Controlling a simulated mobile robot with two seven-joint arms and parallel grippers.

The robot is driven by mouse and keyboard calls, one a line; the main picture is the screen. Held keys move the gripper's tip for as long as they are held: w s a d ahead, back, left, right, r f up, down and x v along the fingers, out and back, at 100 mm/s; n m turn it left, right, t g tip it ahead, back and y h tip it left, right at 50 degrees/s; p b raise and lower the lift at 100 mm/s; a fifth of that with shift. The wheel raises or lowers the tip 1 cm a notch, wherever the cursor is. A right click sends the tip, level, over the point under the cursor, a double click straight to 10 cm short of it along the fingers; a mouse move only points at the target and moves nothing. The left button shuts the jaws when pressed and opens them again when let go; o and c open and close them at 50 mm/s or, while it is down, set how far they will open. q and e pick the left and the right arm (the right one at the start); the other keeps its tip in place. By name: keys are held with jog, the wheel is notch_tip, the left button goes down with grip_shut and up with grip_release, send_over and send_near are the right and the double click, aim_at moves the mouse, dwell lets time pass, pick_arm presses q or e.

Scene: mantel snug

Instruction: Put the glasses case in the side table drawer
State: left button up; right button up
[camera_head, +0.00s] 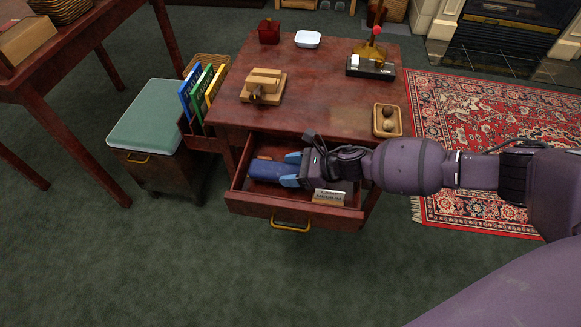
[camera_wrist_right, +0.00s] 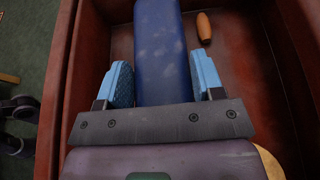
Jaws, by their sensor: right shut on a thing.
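The glasses case is a dark blue, worn, elongated case (camera_head: 266,170). It also fills the upper middle of the right wrist view (camera_wrist_right: 158,40). My right gripper (camera_head: 289,169) is shut on the case, with its light blue fingers on either side. The case and gripper are within the outline of the side table's open drawer (camera_head: 258,207). Whether the case touches the drawer floor cannot be told. The drawer is pulled out from the reddish side table (camera_head: 320,115) and has a brass handle (camera_head: 290,229). My left gripper is not in view.
A lettered card box (camera_head: 329,197) is in the drawer, near its front right. A small orange-brown cylinder (camera_wrist_right: 204,28) lies in it too. A wooden block item (camera_head: 263,85) and a tray (camera_head: 388,120) sit on the tabletop. A green-topped cabinet (camera_head: 147,115) stands left.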

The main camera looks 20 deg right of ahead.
jog(key=shift+f, duration=0.15)
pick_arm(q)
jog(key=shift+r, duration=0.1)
pick_arm(e)
jog(key=o, duration=1)
jog(key=shift+c, duration=0.2)
jog(key=shift+s+d+r+p, duration=0.3)
jog(key=shift+d+r, duration=0.2)
jog(key=shift+r, duration=0.15)
jog(key=shift+s+d+r+p, duration=0.3)
jog(key=shift+d+r, duration=0.15)
jog(key=shift+r, duration=0.15)
pick_arm(q)
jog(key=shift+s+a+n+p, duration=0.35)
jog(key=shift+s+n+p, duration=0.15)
jog(key=shift+p, duration=0.4)
pick_arm(e)
jog(key=v, duration=0.9)
jog(key=shift+s+d, duration=0.15)
jog(key=shift+d, duration=0.05)
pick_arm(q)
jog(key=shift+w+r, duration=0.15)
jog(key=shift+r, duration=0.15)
